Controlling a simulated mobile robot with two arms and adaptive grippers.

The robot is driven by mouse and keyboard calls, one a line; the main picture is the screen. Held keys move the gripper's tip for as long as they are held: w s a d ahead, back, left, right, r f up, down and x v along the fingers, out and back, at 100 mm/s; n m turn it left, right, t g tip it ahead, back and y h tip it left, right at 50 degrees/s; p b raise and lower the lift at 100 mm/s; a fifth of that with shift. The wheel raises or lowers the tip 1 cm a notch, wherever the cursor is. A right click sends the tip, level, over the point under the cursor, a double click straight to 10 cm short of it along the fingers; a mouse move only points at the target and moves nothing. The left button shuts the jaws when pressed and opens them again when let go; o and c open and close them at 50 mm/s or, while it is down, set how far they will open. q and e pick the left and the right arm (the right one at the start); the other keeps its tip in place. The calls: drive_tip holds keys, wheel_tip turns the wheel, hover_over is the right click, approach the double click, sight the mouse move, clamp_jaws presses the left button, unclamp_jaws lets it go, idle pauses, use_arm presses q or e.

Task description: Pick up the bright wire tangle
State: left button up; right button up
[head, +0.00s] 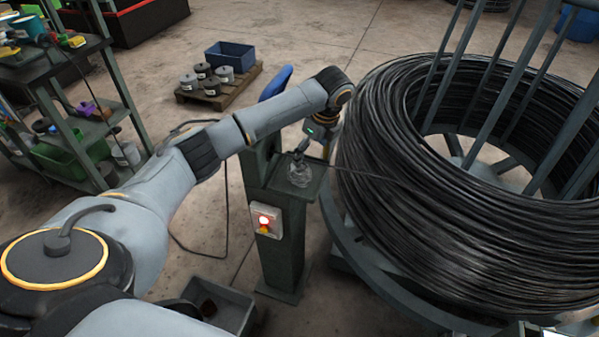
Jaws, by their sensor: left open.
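The bright wire tangle (300,174) is a small loose bundle of silvery wire. It sits on the flat top of a dark green pedestal (283,225), beside the large wire coil. My left gripper (299,156) points down right above the tangle, with its fingers open. At this size I cannot tell whether the fingertips touch the wire. My left arm reaches in from the lower left across the view. My right gripper is not in view.
A big coil of black wire (400,200) on a barred drum fills the right side, close to the pedestal. A red button box (265,220) is on the pedestal's front. A grey bin (240,300) stands on the floor below. Shelves (75,50) stand at the left.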

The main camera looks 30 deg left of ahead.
sight(301, 168)
use_arm(q)
drive_tip(key=x, duration=0.3)
drive_tip(key=a+x, duration=0.1)
drive_tip(key=x, duration=0.3)
drive_tip(key=shift+a+r+p, duration=0.2)
drive_tip(key=shift+p, duration=0.1)
drive_tip(key=shift+d+p+x, duration=0.2)
drive_tip(key=shift+p+x, duration=0.2)
drive_tip(key=shift+x, duration=2.3)
drive_tip(key=c, duration=1.2)
